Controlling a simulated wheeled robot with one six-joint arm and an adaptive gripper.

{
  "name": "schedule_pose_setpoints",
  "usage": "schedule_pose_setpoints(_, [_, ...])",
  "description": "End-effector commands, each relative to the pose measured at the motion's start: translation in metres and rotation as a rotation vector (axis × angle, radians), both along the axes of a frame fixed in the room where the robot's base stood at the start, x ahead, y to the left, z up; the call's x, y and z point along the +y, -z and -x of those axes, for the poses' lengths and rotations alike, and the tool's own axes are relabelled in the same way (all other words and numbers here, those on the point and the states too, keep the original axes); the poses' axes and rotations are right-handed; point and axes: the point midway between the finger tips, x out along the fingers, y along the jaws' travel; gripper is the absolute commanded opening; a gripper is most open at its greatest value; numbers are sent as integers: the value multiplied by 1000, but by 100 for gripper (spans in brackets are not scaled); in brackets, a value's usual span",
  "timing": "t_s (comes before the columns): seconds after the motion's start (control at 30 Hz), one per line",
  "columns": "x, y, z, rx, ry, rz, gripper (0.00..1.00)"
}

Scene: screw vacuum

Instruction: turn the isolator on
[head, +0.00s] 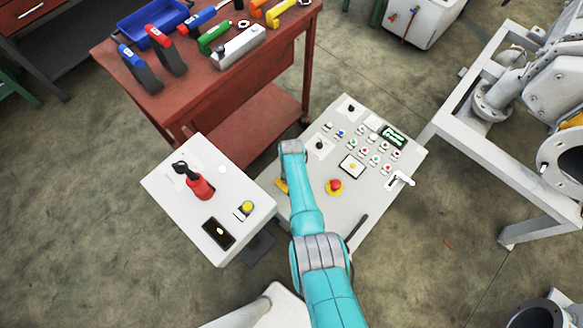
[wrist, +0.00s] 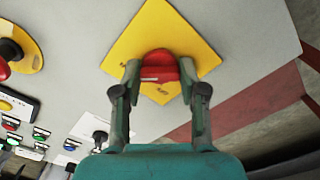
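The isolator is a red rotary knob (wrist: 160,62) on a yellow diamond-shaped plate (wrist: 205,48), fixed to the grey panel, in the wrist view. A pale mark shows on the knob's near left side. My gripper (wrist: 160,74) has one finger on each side of the knob. Both fingertips appear to touch it, and no clear gap shows. In the head view, my arm hides the knob and gripper. Only a sliver of the yellow plate (head: 282,186) shows at the control panel's left edge (head: 310,205).
A red emergency stop (head: 335,186) on a yellow base, small buttons and a black selector share the panel. A red tool cart (head: 225,95) stands behind, and a white frame (head: 475,80) stands right.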

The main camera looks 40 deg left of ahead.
Motion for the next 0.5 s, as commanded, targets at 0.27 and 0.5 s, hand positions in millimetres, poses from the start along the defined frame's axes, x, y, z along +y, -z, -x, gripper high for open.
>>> schedule_pose_setpoints(0.27, [0, 0, 0, 1, 0, 1, 67])
schedule_pose_setpoints(0.5, [0, -2, 0, 0, 0, 0, 67])
